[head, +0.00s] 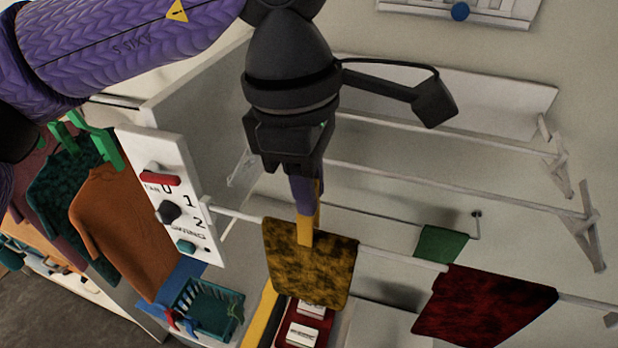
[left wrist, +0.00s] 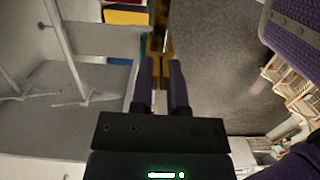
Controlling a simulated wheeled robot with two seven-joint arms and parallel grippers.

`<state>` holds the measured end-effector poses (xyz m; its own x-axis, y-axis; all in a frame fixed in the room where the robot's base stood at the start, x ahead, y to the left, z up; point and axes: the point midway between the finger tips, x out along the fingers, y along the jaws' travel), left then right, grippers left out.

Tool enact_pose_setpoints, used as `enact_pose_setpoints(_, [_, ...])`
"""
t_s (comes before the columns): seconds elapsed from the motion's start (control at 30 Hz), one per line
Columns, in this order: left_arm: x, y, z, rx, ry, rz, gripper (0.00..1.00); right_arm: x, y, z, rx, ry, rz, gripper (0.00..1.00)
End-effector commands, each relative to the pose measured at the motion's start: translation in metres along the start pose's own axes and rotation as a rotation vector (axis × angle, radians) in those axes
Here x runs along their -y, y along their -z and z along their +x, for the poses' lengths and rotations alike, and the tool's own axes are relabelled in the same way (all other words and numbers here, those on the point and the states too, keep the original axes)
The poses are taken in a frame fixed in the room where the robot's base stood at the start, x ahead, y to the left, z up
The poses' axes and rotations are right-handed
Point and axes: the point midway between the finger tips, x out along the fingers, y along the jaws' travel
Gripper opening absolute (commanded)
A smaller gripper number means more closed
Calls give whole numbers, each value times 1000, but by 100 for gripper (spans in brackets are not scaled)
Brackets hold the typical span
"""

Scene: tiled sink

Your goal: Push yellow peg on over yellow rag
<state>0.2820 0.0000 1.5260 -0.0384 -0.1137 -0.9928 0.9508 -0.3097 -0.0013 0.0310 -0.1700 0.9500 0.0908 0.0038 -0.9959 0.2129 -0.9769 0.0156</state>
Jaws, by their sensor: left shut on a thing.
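The yellow rag (head: 325,275), mottled with dark patches, hangs over a thin white rod (head: 385,253). My left gripper (head: 306,195) points down above the rag and is shut on the yellow peg (head: 305,232). The peg is upright, and its lower end overlaps the rag's top edge at the rod. I cannot tell whether its legs straddle the rag and rod or stand in front of them. In the left wrist view the two purple fingers (left wrist: 160,75) are close together, with yellow just beyond their tips. My right gripper is not in view.
A dark red rag (head: 485,305) hangs on the rod to the right, and a green cloth (head: 441,244) hangs behind. A white control panel (head: 170,195) with knobs stands left. Below are a teal basket (head: 208,308) and a red tray (head: 290,335). Shirts (head: 130,220) hang at far left.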

Motion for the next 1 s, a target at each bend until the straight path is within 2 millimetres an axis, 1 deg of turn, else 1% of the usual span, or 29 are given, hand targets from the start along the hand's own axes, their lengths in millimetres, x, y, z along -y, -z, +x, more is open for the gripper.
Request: enact_pose_setpoints(1.0, [0,2,21,0,0,0,0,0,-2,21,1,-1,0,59])
